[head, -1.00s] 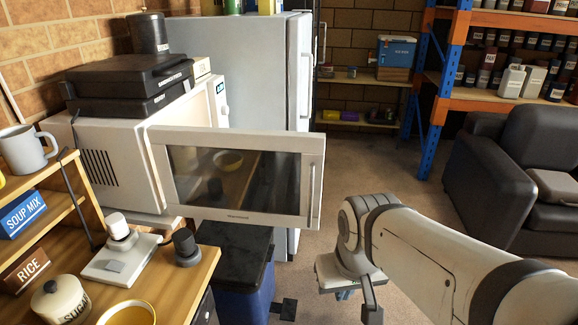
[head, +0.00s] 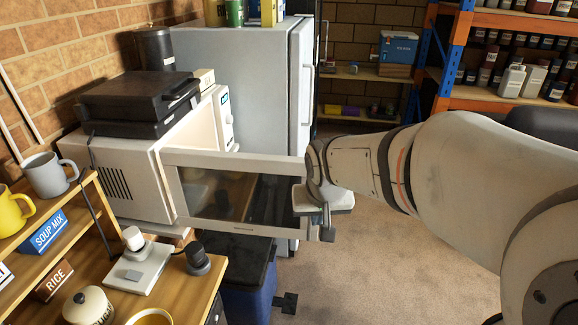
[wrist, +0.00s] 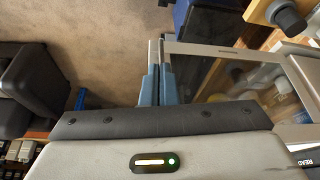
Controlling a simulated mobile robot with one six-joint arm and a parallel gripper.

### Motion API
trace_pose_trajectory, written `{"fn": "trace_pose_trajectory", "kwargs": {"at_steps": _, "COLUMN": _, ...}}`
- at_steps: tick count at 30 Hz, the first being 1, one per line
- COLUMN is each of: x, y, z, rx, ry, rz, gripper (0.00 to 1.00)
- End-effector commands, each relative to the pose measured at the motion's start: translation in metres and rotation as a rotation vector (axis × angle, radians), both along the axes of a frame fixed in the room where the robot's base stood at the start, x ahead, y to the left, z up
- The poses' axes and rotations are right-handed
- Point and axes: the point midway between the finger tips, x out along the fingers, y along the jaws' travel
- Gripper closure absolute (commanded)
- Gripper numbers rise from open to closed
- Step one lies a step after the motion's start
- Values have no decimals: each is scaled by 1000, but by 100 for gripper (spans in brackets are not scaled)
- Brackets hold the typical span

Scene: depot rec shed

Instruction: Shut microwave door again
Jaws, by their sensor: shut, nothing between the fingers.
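The white microwave (head: 128,172) stands at the left in the head view. Its door (head: 222,204), a pale frame around dark glass, stands wide open and reaches right across the picture. My gripper (head: 328,226) is at the door's free right end and hides part of that edge and the handle side. In the wrist view the door (wrist: 228,50) lies right of my gripper (wrist: 157,58), whose blue-grey fingers are shut and empty alongside the door's edge. I cannot tell whether they touch it.
A black case (head: 136,100) lies on the microwave. A grey fridge (head: 245,85) stands behind the door. Below the door is a dark-lidded blue bin (head: 248,290). The wooden counter (head: 190,284) holds a scale and jars. Carpet (head: 390,265) is clear at the right.

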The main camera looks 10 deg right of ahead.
Motion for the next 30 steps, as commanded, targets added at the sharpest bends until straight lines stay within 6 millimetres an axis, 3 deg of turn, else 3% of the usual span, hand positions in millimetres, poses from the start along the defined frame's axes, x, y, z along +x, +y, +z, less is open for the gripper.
{"fn": "trace_pose_trajectory", "kwargs": {"at_steps": 5, "x": 8, "y": 0, "z": -12, "rx": 0, "ry": -1, "rz": -3, "gripper": 100}}
{"fn": "trace_pose_trajectory", "kwargs": {"at_steps": 20, "x": 39, "y": -4, "z": -93, "rx": 1, "ry": 2, "rz": -4, "gripper": 100}}
{"fn": "trace_pose_trajectory", "kwargs": {"at_steps": 30, "x": 75, "y": -7, "z": -90, "rx": 2, "ry": -3, "rz": -5, "gripper": 100}}
